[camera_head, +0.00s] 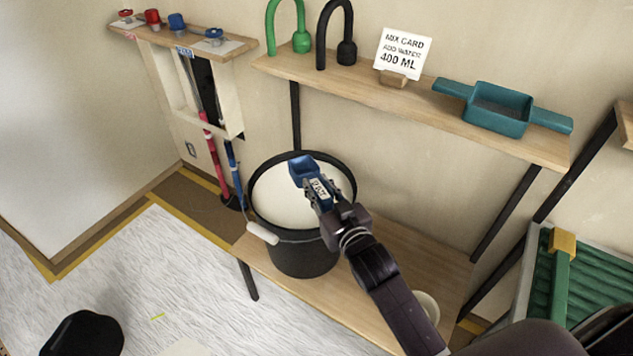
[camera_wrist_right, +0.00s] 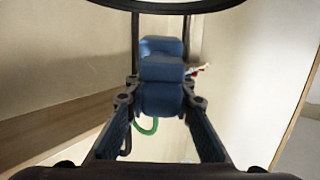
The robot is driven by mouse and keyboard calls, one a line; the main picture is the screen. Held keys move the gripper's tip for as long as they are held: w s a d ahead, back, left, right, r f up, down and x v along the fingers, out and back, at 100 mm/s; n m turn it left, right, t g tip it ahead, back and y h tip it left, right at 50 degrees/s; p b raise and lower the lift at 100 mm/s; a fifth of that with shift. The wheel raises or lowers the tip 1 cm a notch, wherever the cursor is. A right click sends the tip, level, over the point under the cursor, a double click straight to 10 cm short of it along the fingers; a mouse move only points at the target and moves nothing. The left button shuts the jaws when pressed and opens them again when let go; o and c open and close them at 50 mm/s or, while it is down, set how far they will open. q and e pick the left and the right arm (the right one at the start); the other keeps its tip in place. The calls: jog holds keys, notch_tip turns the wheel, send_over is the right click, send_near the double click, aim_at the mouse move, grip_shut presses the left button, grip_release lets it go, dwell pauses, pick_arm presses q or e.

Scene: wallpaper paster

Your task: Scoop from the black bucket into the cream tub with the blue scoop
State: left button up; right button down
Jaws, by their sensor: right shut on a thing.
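The black bucket (camera_head: 300,258) stands on the wooden lower shelf, with white material (camera_head: 280,195) inside. My right gripper (camera_head: 323,197) is shut on the blue scoop (camera_head: 302,168) by its labelled handle. In the head view the scoop overlaps the bucket's mouth; its bowl shows blue inside, with no clear load. How high it is over the white material I cannot tell. The wrist view shows the scoop (camera_wrist_right: 162,80) between both fingers. A round cream tub (camera_head: 428,302) stands on the lower shelf to the right, mostly hidden by my right arm. My left gripper is not in view.
An upper shelf (camera_head: 440,105) behind holds a green hook, a black hook, a mix card reading 400 ML (camera_head: 403,54) and a teal tray (camera_head: 498,108). The bucket's white handle grip (camera_head: 262,233) hangs at its front left. Red and blue poles stand left of it.

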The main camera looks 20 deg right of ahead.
jog(key=shift+w+d+f, duration=0.2)
jog(key=shift+w, duration=0.2)
jog(key=shift+w+d+f, duration=0.15)
jog(key=shift+w+f, duration=0.05)
jog(key=shift+w, duration=0.2)
jog(key=shift+w+f, duration=0.15)
jog(key=shift+f, duration=0.1)
jog(key=shift+w+f+g, duration=0.15)
jog(key=shift+f+g, duration=0.1)
jog(key=shift+g, duration=0.05)
jog(key=shift+w+f+g, duration=0.1)
jog(key=shift+f+g, duration=0.2)
jog(key=shift+f, duration=0.35)
jog(key=shift+w+f, duration=0.1)
jog(key=shift+f, duration=0.25)
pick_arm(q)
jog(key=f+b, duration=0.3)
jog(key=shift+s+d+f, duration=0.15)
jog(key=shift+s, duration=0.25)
pick_arm(e)
notch_tip(320, 180, down, 7)
jog(key=w+g, duration=0.1)
jog(key=w, duration=0.1)
jog(key=shift+w+a+r, duration=0.15)
jog(key=shift+w+r, duration=0.05)
jog(key=shift+w, duration=0.05)
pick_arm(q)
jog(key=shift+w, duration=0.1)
